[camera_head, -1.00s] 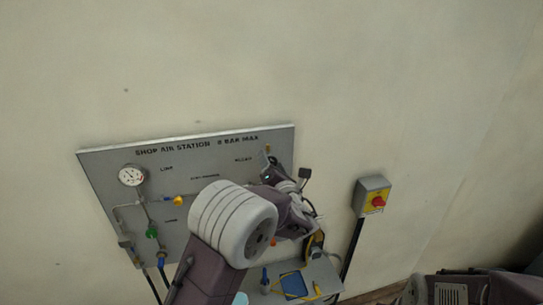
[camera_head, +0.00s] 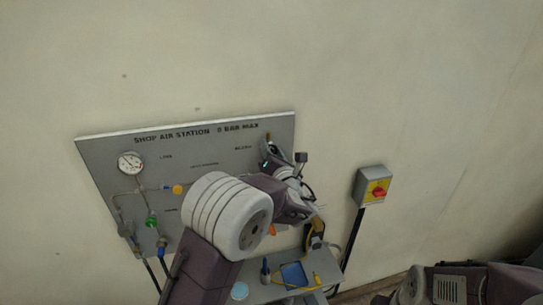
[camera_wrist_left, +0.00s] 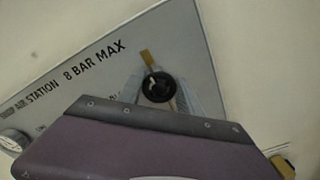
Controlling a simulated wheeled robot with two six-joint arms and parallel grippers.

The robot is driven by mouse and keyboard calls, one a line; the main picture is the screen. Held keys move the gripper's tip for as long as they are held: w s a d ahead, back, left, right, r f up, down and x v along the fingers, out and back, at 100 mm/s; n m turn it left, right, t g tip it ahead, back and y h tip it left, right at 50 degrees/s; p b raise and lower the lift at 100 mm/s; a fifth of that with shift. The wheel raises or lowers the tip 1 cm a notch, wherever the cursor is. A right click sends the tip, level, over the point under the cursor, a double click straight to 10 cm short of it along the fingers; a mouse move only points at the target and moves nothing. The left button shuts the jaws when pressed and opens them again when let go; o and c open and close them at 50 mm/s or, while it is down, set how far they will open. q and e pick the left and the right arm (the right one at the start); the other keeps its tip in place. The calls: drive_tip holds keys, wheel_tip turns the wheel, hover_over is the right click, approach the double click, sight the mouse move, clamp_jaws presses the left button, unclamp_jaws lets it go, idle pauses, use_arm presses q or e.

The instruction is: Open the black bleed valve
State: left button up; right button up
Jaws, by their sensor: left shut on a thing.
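The black bleed valve knob (camera_wrist_left: 158,87) sits at the upper right of the grey panel, with a brass fitting (camera_wrist_left: 148,57) just above it in the left wrist view. My left gripper (camera_wrist_left: 160,92) is shut on the knob, one grey finger on each side of it. In the head view my left gripper (camera_head: 271,157) is at the panel's upper right corner and mostly hides the knob. The knob's turn angle is hard to read. My right gripper is out of view; only part of that arm shows at the lower right.
The grey panel (camera_head: 110,165) carries a gauge (camera_head: 130,162), a yellow knob (camera_head: 178,189), a green knob (camera_head: 152,222) and pipes. A red and yellow switch box (camera_head: 372,187) is on the wall to the right. A small shelf (camera_head: 258,291) with items stands below.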

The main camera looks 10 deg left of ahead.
use_arm(q)
drive_tip(key=n+b, duration=0.2)
drive_tip(key=b, duration=0.2)
drive_tip(key=n+b, duration=0.3)
drive_tip(key=b, duration=0.1)
drive_tip(key=n+b, duration=0.3)
drive_tip(key=b, duration=0.1)
drive_tip(key=shift+s+a+f+b, duration=0.1)
drive_tip(key=shift+a+f+b, duration=0.05)
drive_tip(key=shift+f+b, duration=0.25)
drive_tip(key=n+b, duration=0.8)
drive_tip(key=b, duration=0.1)
drive_tip(key=n+b, duration=0.3)
drive_tip(key=n, duration=0.1)
drive_tip(key=shift+a+n, duration=0.1)
drive_tip(key=shift+n, duration=0.3)
drive_tip(key=n+b, duration=0.3)
drive_tip(key=n, duration=0.1)
drive_tip(key=shift+r+n, duration=0.1)
drive_tip(key=shift+n, duration=0.2)
drive_tip(key=n+b, duration=0.2)
drive_tip(key=n, duration=0.2)
drive_tip(key=shift+n, duration=0.3)
drive_tip(key=shift+n+b, duration=0.55)
drive_tip(key=shift+n, duration=1.75)
drive_tip(key=shift+r, duration=0.1)
